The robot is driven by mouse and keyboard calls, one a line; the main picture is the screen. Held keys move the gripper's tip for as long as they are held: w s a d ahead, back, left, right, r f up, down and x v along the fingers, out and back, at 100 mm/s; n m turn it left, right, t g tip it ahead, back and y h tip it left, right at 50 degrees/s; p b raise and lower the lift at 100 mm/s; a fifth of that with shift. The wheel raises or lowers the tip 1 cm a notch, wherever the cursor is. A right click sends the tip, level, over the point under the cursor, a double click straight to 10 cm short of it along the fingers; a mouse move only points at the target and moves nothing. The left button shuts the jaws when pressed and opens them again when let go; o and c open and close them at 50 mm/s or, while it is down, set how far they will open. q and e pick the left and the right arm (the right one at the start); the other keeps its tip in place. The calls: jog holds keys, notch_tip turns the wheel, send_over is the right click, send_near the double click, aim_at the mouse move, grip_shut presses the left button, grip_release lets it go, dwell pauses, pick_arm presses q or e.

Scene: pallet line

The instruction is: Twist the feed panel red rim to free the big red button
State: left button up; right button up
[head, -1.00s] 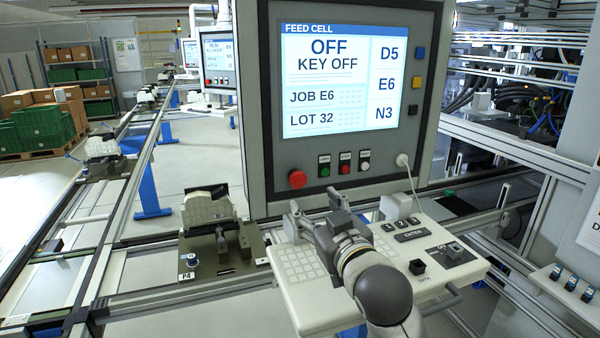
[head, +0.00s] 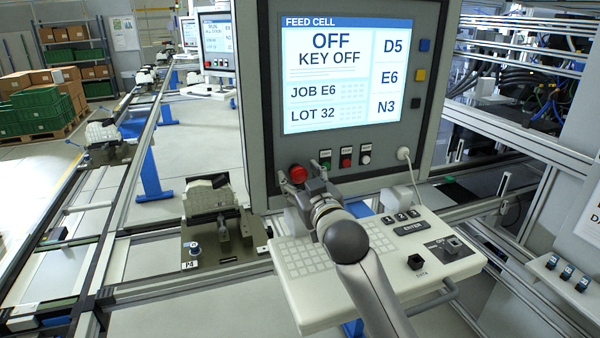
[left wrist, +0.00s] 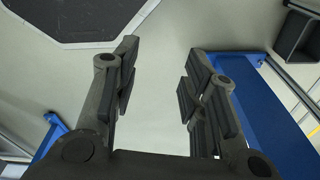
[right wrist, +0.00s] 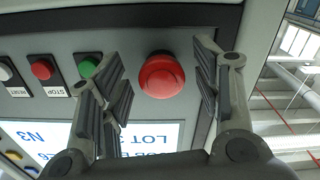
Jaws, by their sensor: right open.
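The big red button (head: 299,174) with its red rim sits at the lower left of the grey feed panel (head: 262,150). The panel's screen (head: 345,75) reads OFF, KEY OFF. In the right wrist view the red button (right wrist: 161,76) lies between and beyond my open fingers. My right gripper (head: 300,180) is open just in front of the button, with no contact that I can make out. My left gripper (left wrist: 158,75) shows only in the left wrist view, open and empty above the floor.
Small green (head: 326,164), red and white buttons sit to the right of the big one. Below is a keyboard shelf (head: 310,315) with a key switch (head: 452,245). A fixture (head: 212,205) on the rail stands left. A white cable hangs at the panel's right.

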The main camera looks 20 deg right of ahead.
jog(key=shift+w+r, duration=0.1)
jog(key=shift+w, duration=0.1)
jog(key=shift+w+a, duration=0.1)
jog(key=shift+w, duration=0.15)
jog(key=c, duration=1.1)
pick_arm(q)
jog(key=shift+s+d+r, duration=0.1)
jog(key=shift+s+r, duration=0.05)
jog(key=shift+s, duration=0.45)
pick_arm(e)
jog(key=shift+o, duration=0.2)
jog(key=shift+m, duration=0.4)
jog(key=m, duration=0.3)
pick_arm(q)
jog(key=shift+w, duration=0.1)
pick_arm(e)
jog(key=shift+m, duration=1.6)
